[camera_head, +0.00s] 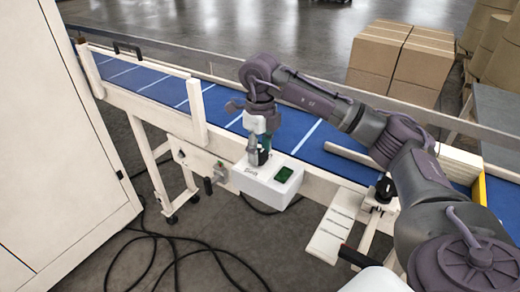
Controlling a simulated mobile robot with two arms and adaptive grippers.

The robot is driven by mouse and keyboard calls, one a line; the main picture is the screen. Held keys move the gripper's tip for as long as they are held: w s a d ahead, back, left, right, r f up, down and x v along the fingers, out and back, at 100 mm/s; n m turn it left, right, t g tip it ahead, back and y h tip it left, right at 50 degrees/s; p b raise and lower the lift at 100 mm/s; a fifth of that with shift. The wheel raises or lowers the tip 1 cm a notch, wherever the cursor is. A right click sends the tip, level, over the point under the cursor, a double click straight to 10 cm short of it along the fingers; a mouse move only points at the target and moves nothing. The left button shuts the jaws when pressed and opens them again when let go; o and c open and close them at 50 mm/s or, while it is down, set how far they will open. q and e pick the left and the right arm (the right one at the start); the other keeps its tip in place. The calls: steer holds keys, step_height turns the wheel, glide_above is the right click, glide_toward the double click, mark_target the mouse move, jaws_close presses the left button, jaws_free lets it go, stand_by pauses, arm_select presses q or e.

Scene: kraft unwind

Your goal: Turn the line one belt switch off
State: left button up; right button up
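A white switch box (266,191) is mounted on the near side rail of the blue belt conveyor (225,114). My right gripper (258,160) points down at the box's back left, left of the green panel. It covers that part of the box, so any lever or knob there is hidden. I cannot tell whether its fingers touch the box or how far apart they are. My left gripper is not in view.
A tall white cabinet (60,140) stands at the left. Black cables (190,240) lie on the floor before the conveyor. Stacked cardboard boxes (400,55) and brown rolls (492,45) stand behind it. A pale slotted plate (335,226) juts out right of the switch box.

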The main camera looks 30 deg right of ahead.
mark_target(260, 153)
steer(key=shift+o, duration=0.9)
steer(key=shift+r, duration=0.1)
step_height(260, 153, up, 12)
